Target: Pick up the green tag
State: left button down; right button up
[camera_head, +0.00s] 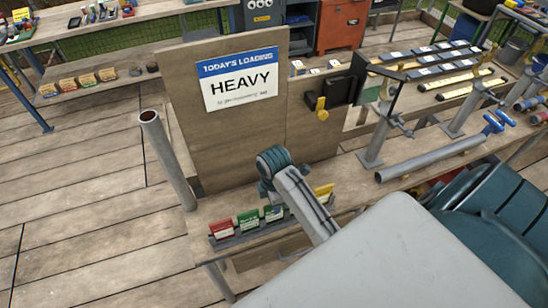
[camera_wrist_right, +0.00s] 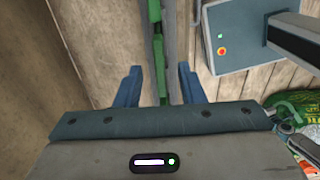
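In the head view a green tag (camera_head: 248,219) stands in a dark rack (camera_head: 240,237) on a wooden ledge, with a second green tag (camera_head: 273,213) beside it. A red tag (camera_head: 222,229) stands to their left and a yellow tag (camera_head: 323,191) to their right, partly behind my arm. In the right wrist view my right gripper (camera_wrist_right: 159,86) is open. A narrow green piece (camera_wrist_right: 160,78), seen edge-on, lies between its blue fingers with a gap on both sides. Which green tag it is I cannot tell. My left gripper is not in view.
A wooden board with a "HEAVY" sign (camera_head: 238,80) rises behind the rack. A grey post (camera_head: 168,160) stands to its left. A long grey pipe (camera_head: 430,158) lies at the right. In the wrist view a grey box with a red button (camera_wrist_right: 240,38) is at the upper right.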

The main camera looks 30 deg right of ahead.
aim_at(269, 215)
jog(key=shift+f+p, duration=0.3)
notch_tip(269, 215, down, 4)
jog(key=shift+r+p, duration=0.25)
jog(key=shift+p, duration=0.6)
jog(key=shift+f, duration=0.6)
grip_shut()
